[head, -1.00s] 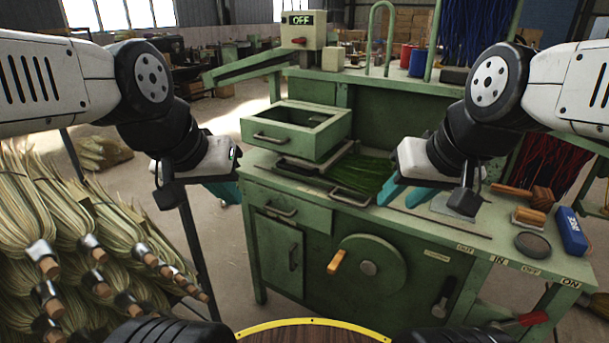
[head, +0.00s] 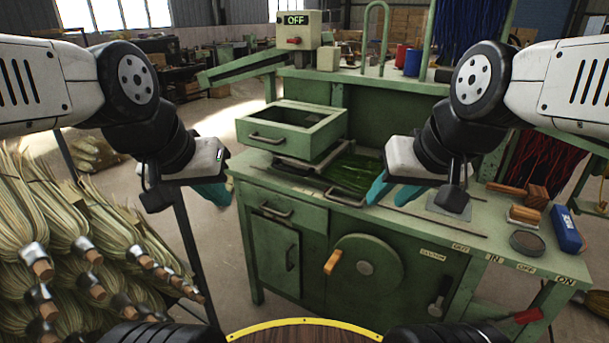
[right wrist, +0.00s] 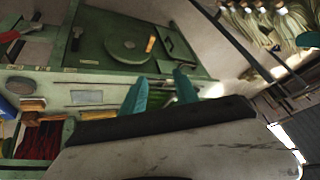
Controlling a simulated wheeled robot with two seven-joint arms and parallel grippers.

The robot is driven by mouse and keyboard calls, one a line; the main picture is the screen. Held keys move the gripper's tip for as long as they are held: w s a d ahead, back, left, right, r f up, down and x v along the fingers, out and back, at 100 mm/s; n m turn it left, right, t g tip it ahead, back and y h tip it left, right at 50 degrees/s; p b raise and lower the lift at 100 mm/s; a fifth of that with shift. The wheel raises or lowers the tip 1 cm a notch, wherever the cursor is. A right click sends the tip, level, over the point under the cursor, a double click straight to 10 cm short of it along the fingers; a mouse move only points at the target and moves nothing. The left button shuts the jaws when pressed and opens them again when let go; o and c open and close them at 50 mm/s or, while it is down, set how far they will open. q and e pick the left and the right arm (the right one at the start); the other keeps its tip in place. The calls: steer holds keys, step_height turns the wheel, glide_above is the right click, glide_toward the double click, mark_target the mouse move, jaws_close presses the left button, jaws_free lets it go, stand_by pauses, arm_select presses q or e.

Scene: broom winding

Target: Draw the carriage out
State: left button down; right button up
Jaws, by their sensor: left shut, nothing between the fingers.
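The bench (head: 480,225) has a dark green sliding bed (head: 352,172) on its top, with a metal bar handle (head: 345,197) at its front edge; this looks like the carriage. A green open box (head: 290,130) with its own handle stands behind and left of it. My right gripper (head: 381,192) is just right of the bar handle, apart from it as far as I can tell; its two teal fingers are spread with nothing between them in the right wrist view (right wrist: 160,92). My left gripper (head: 214,192) is shut and empty, left of the bench.
Bundles of broom fibre (head: 75,240) fill the lower left. A wheel with an orange knob (head: 364,268) is on the bench front. A brush (head: 525,215), round dark disc (head: 527,243) and blue box (head: 566,229) lie on the bench's right.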

steer(key=n+g+h, duration=0.3)
steer(key=n+g, duration=0.1)
steer(key=n, duration=0.7)
glide_above(343, 200)
steer(key=s, duration=0.1)
steer(key=s+a+f+x, duration=0.1)
steer(key=s+x, duration=0.2)
steer(key=x, duration=1.8)
steer(key=a+x, duration=0.1)
steer(key=x, duration=0.2)
steer(key=shift+s+f, duration=0.1)
steer(key=shift+s, duration=0.25)
steer(key=shift+d, duration=0.1)
jaws_close()
